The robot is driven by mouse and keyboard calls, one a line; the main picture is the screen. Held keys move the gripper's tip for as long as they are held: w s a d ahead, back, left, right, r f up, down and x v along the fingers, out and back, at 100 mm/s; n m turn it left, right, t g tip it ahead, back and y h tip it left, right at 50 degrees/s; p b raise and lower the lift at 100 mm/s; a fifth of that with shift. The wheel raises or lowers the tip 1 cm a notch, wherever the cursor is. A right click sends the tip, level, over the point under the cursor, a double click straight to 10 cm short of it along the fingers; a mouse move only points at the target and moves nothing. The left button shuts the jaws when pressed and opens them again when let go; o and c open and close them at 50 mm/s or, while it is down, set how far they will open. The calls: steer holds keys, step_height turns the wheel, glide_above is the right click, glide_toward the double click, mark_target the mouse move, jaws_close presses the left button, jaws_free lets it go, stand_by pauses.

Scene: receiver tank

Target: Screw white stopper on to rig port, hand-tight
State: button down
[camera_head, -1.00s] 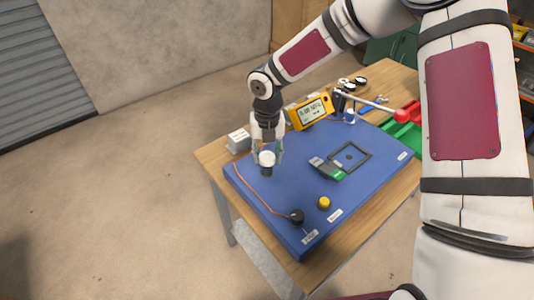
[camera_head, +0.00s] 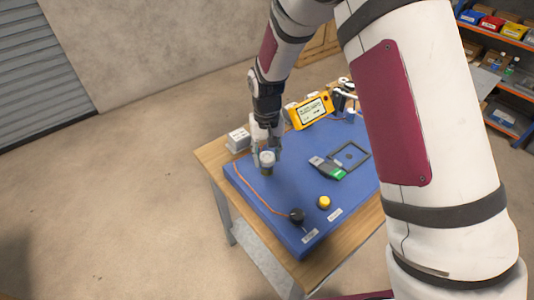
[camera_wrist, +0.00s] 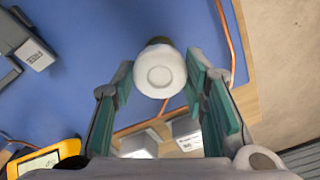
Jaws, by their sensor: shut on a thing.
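The white stopper (camera_head: 267,157) sits upright on top of the rig port (camera_head: 267,171), a short dark fitting on the left part of the blue rig board (camera_head: 228,170). In the wrist view the stopper (camera_wrist: 160,72) shows its round top, with a bit of the dark port behind it. My gripper (camera_head: 267,153) is shut on the stopper from above; its green-padded fingers (camera_wrist: 160,80) stand on both sides. How far the thread is engaged is hidden.
A yellow meter (camera_head: 311,111) with a lit display stands behind the board. A white box (camera_head: 238,139) is at the back left. A black knob (camera_head: 297,215), a yellow knob (camera_head: 324,202) and a grey-green block (camera_head: 327,168) are on the board. An orange line runs beside the port.

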steer(key=m, duration=0.4)
steer(key=shift+f+m, duration=0.1)
steer(key=shift+m, duration=0.2)
steer(key=c, duration=0.9)
jaws_free()
